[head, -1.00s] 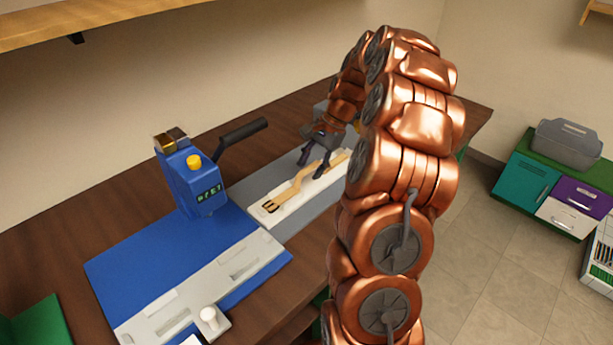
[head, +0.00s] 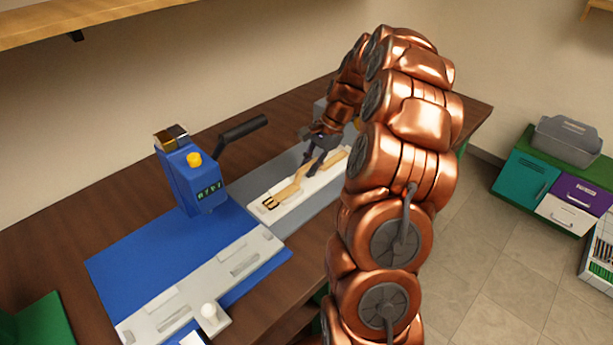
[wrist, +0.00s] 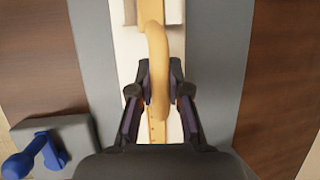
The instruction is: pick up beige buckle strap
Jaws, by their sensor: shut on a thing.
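The beige buckle strap (head: 288,190) lies along a white holder (head: 268,215) on the bench, its dark buckle at the near left end. My gripper (head: 315,169) is down at the strap's middle part, one finger on each side. In the wrist view the strap (wrist: 156,70) runs up between the fingers of my gripper (wrist: 160,100), with a raised, curved part between them. My gripper is shut on the strap. The far stretch of the strap is partly hidden by my fingers in the head view.
A blue press (head: 194,180) with a black lever stands left of the holder, on a blue mat (head: 170,250) with a grey fixture. A blue clamp-like part (wrist: 35,150) sits at lower left in the wrist view. Coloured drawers (head: 530,175) stand on the floor at right.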

